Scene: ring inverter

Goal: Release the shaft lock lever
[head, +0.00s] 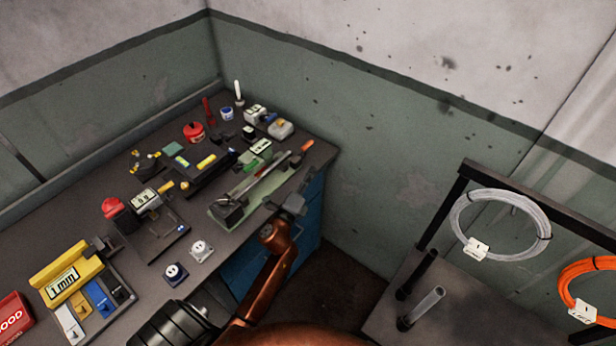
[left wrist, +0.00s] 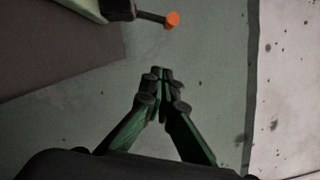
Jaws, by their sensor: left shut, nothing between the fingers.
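A long device with a green base (head: 232,212) lies near the right edge of the workbench, with a metal bar along it. An orange-tipped lever (head: 306,146) sticks up at its far end. In the left wrist view, a dark rod with an orange knob (left wrist: 172,19) is at the top, apart from my fingers. My left gripper (head: 301,187) is beside the device, over the bench's right edge. Its fingertips (left wrist: 161,72) are together with nothing between them. Whether the lever is locked cannot be told. My right gripper is not in view.
The bench holds a yellow 1 mm block (head: 62,271), a red-knobbed device (head: 112,207), white and dark socket pieces (head: 201,250), and several small tools at the back. At right, a rack holds a white cable coil (head: 470,240) and an orange coil (head: 572,283). A wall stands behind.

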